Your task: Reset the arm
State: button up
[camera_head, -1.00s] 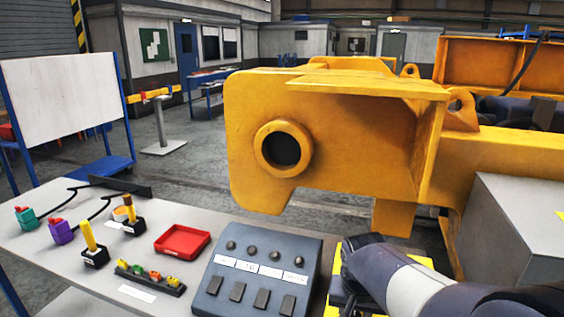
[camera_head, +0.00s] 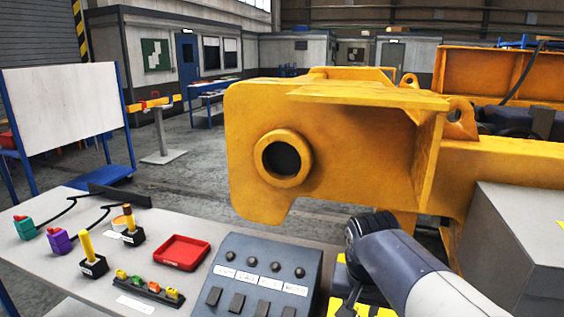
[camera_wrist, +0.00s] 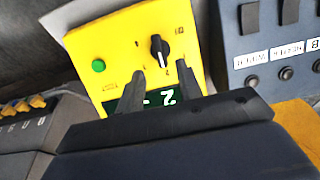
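My gripper (camera_wrist: 160,70) shows in the wrist view, with its two dark fingers apart and nothing seen between them. Its fingers overlap a yellow control box (camera_wrist: 112,47) that has a black rotary knob (camera_wrist: 159,50), a green button (camera_wrist: 98,66) and a lit green display (camera_wrist: 166,98). I cannot tell whether the fingers touch the box. In the head view, my arm rises at the lower right and hides most of the yellow box (camera_head: 340,272). My gripper is hidden there.
A grey switch panel (camera_head: 262,270) stands left of my arm on the bench (camera_head: 50,262), with a red tray (camera_head: 181,252) and several small controls. A large yellow casting (camera_head: 350,130) stands behind the bench. A grey box (camera_head: 520,225) is at the right.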

jog(key=x, duration=0.7)
jog(key=shift+f, duration=0.1)
jog(key=shift+n, duration=0.5)
jog(key=n+h+p, duration=0.1)
jog(key=n, duration=0.1)
jog(key=shift+a+n, duration=0.15)
jog(key=shift+n, duration=0.15)
jog(key=n+h+p, duration=0.1)
jog(key=n, duration=0.3)
jog(key=shift+f, duration=0.1)
